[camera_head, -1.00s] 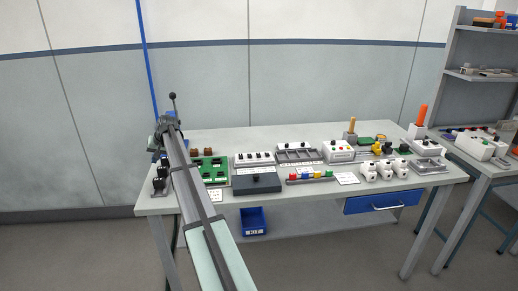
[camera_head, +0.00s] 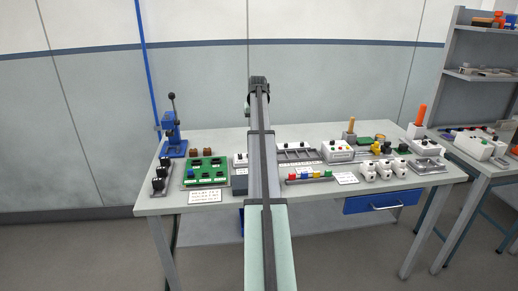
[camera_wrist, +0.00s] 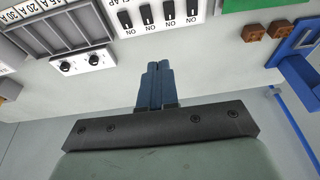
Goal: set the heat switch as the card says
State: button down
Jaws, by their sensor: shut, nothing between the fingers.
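In the wrist view a white switch box (camera_wrist: 113,14) with several black rocker switches lies beyond my fingertips. "NO" shows under several switches and part of a word ending "LAP" above one; no heat label is readable. In the head view this box is mostly hidden behind my arm. A white card (camera_head: 205,196) lies in front of the green board, and another card (camera_head: 346,178) lies right of the coloured buttons; their writing is too small to read. My gripper (camera_wrist: 159,66) is shut and empty, apart from the box.
A grey slotted tray (camera_wrist: 58,35) and a small two-knob unit (camera_wrist: 80,65) are beside the switch box. White bottle-like parts (camera_head: 385,170) stand at right.

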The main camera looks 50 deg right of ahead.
jog(key=shift+s+d+r, duration=0.1)
jog(key=shift+s+d, duration=0.55)
jog(key=shift+s, duration=0.35)
jog(key=x, duration=0.9)
jog(key=s+x, duration=0.1)
jog(key=x, duration=0.4)
jog(key=shift+a, duration=0.3)
jog(key=shift+f+g, duration=0.25)
jog(key=shift+g, duration=0.05)
jog(key=shift+s+a+r, duration=0.15)
jog(key=shift+s+a, duration=0.4)
jog(key=shift+r, duration=0.1)
